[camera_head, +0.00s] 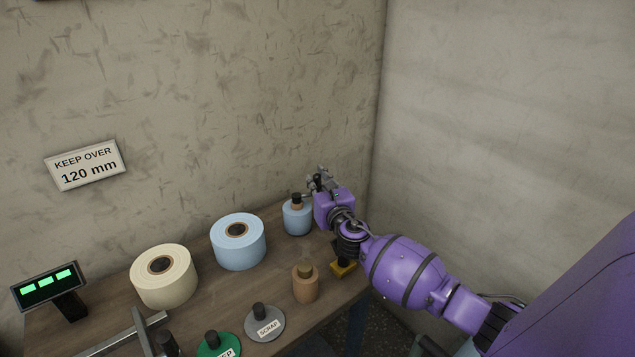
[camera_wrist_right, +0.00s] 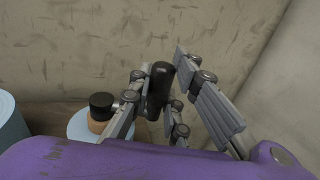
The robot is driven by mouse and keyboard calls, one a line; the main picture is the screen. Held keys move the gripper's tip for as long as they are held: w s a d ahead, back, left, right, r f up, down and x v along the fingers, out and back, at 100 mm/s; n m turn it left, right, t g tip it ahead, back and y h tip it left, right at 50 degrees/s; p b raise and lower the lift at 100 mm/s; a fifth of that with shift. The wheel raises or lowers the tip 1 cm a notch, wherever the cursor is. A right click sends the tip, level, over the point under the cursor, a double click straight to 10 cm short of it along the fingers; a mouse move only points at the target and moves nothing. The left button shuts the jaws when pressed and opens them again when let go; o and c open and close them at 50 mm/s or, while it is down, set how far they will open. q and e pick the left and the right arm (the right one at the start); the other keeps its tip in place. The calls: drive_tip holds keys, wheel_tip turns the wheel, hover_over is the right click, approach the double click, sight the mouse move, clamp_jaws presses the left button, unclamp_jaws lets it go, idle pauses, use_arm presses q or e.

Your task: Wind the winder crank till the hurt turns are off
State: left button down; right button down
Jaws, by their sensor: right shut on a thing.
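My right gripper (camera_head: 318,179) is at the back right of the table. It is shut on an upright black crank handle (camera_wrist_right: 158,88), which stands between its fingers in the right wrist view. Left of the gripper stands a small light blue roll (camera_head: 297,219) with a black knob on top; it also shows in the right wrist view (camera_wrist_right: 80,124). The crank's arm and the winder's base are mostly hidden by my gripper. No damaged turns can be made out on the blue roll. My left gripper is not in view.
A large blue roll (camera_head: 238,246) and a cream roll (camera_head: 164,282) stand on the table (camera_head: 203,308). A brown roll (camera_head: 305,287), a grey SCRAP spindle (camera_head: 265,324) and a green spindle (camera_head: 215,346) are nearer. A display (camera_head: 47,285) shows green bars. A sign (camera_head: 85,166) reads KEEP OVER 120 mm.

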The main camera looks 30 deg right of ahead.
drive_tip(key=c, duration=1.9)
unclamp_jaws()
drive_tip(key=shift+o, duration=1.4)
wheel_tip(320, 180, up, 10)
drive_tip(key=shift+r, duration=0.1)
